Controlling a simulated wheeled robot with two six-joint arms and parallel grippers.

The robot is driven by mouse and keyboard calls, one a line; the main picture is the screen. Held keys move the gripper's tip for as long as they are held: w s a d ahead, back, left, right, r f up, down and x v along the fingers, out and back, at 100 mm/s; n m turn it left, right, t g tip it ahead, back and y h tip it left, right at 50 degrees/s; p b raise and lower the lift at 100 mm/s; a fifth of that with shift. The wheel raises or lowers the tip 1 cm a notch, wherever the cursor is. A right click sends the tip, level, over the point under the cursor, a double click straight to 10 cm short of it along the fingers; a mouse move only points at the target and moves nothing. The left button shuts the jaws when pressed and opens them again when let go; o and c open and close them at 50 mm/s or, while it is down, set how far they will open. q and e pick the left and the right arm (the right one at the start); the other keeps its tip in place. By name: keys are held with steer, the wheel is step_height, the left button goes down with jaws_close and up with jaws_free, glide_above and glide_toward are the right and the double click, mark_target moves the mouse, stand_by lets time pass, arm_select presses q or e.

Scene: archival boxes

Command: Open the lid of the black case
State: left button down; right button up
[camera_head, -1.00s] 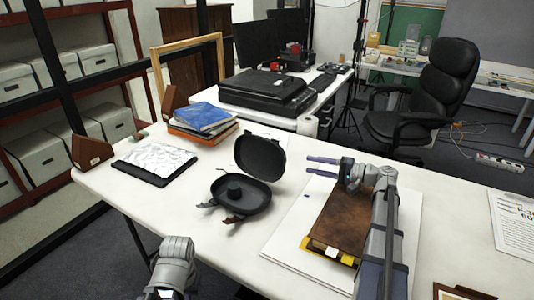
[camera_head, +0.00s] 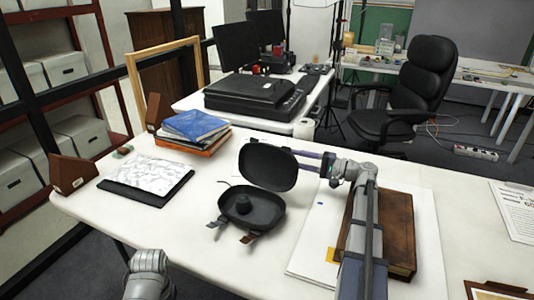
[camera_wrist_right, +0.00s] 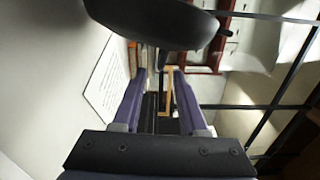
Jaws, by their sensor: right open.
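The black case stands open on the white table in the head view. Its oval lid (camera_head: 270,167) is raised and leans back above the shallow base (camera_head: 262,213). A small round dark object (camera_head: 243,204) sits in the base, and two latches hang at its front. My right gripper (camera_head: 297,159) is open, its purple fingers pointing left at the lid's right edge; I cannot tell whether they touch it. In the right wrist view, nothing is between the fingers (camera_wrist_right: 159,72), and a dark rounded shape, likely the lid (camera_wrist_right: 150,22), is close above them.
A brown book (camera_head: 400,232) lies on a white board (camera_head: 312,258), partly behind my right arm. A paper-topped dark tray (camera_head: 145,178) and stacked books (camera_head: 195,130) are to the left. A dark scanner-like machine (camera_head: 256,94) is behind. Table is clear in front of the case.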

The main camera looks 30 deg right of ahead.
mark_target(275, 154)
steer(key=shift+x, duration=3.9)
steer(key=shift+c, duration=0.2)
jaws_close()
